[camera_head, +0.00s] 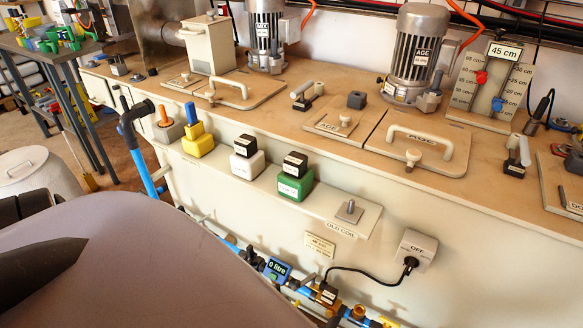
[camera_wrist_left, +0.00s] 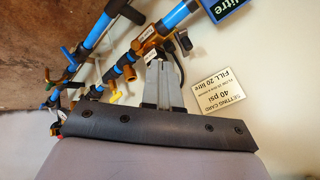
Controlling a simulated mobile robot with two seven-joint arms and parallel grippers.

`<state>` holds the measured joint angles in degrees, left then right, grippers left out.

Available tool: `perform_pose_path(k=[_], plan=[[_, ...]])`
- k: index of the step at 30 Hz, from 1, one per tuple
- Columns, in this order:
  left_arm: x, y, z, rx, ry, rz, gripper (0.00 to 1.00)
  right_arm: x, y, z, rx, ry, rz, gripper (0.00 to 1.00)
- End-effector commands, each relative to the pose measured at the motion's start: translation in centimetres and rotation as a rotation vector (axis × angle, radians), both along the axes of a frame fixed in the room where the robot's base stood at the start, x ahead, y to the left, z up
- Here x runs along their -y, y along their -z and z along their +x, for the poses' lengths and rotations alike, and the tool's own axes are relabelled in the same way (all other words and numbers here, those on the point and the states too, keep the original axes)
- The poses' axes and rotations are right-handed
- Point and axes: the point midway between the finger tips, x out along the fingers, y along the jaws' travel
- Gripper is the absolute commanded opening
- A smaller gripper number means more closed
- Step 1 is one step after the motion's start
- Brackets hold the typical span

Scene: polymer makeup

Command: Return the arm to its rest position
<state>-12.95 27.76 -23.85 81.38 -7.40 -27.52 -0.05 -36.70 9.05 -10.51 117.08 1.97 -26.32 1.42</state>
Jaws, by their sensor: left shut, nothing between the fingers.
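My left gripper (camera_wrist_left: 158,64) shows in the left wrist view. Its two grey fingers lie together with nothing between them. It is in front of the lower panel, near blue pipes (camera_wrist_left: 178,20) and the setting card (camera_wrist_left: 226,95). I cannot tell whether the fingers touch anything. In the head view a large grey rounded part of my own body fills the lower left, and I cannot make out the gripper's fingers. My right gripper is in neither view.
A bench (camera_head: 320,128) carries motors (camera_head: 415,55), lidded hatches and a level board. Below are a shelf with coloured blocks (camera_head: 295,185), an OFF switch box (camera_head: 415,250), a cable and a "0 litre" meter (camera_head: 276,268). A round white bin (camera_head: 38,172) stands at left.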

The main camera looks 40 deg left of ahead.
Motion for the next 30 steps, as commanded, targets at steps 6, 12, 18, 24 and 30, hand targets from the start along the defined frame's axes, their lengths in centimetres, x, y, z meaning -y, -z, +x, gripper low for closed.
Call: perform_pose_path(k=[6,12,18,24,30], plan=[[-0.1,-1.9,-1.4,-0.001,0.0,0.001,0.0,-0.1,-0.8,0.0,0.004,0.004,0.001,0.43],[-0.1,-2.2,-1.6,0.0,-0.002,0.001,0.0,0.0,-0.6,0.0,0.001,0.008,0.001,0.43],[0.5,-2.7,-1.8,0.004,-0.005,-0.018,0.0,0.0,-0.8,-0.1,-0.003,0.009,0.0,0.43],[6.5,-9.2,-3.1,0.062,-0.074,-0.226,0.0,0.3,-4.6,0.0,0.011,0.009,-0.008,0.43],[10.8,-18.2,-4.3,0.158,-0.209,-0.461,0.0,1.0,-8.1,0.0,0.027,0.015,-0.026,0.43]])
